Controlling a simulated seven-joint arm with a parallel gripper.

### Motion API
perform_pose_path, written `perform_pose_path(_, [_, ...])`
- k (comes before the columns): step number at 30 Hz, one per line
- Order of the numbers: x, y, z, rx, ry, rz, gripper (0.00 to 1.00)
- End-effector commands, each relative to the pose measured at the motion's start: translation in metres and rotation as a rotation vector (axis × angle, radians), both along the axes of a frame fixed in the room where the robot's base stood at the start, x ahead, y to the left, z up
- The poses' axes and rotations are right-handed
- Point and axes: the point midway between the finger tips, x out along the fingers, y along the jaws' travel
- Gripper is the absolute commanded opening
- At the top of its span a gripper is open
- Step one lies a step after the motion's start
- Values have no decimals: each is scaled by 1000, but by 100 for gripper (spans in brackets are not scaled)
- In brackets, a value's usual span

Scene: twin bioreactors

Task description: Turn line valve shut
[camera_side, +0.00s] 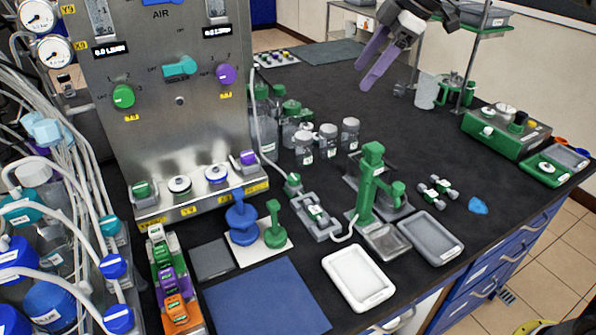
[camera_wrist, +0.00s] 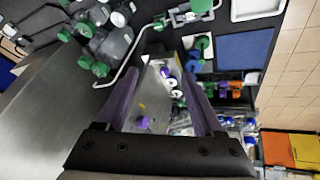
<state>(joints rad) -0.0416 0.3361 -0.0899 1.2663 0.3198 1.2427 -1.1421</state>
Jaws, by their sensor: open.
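A small inline fitting with a green part in a grey bracket (camera_side: 318,214) sits on the black bench, with white tubing at both ends; it looks like the line valve, but I cannot read its label. It also shows near the top of the wrist view (camera_wrist: 183,17). A teal lever knob (camera_side: 180,68) is on the steel panel between a green knob (camera_side: 123,96) and a purple knob (camera_side: 226,74). My gripper (camera_side: 361,79) has purple fingers, open and empty, high above the bench's back part and apart from these things. The fingers also show in the wrist view (camera_wrist: 162,74).
A green hand press (camera_side: 371,185) stands right of the bracket, with a white tray (camera_side: 357,278) in front. Capped bottles (camera_side: 328,140) stand behind. Blue and green plungers (camera_side: 241,222) stand at left. The back middle of the bench is clear.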

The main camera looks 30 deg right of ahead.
Motion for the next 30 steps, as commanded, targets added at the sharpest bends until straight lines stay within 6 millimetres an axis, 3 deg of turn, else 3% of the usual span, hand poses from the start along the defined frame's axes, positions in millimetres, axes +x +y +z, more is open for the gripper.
perform_pose_path(1, [21, 5, -16, 4, 17, 24, 69])
perform_pose_path(3, [44, 11, -37, 8, 36, 51, 69])
perform_pose_path(10, [96, 26, -116, 26, 124, 75, 69])
perform_pose_path(15, [103, 29, -161, 24, 192, 79, 69])
perform_pose_path(23, [105, 37, -188, 23, 212, 80, 69])
perform_pose_path(30, [110, 53, -230, 22, 213, 81, 69])
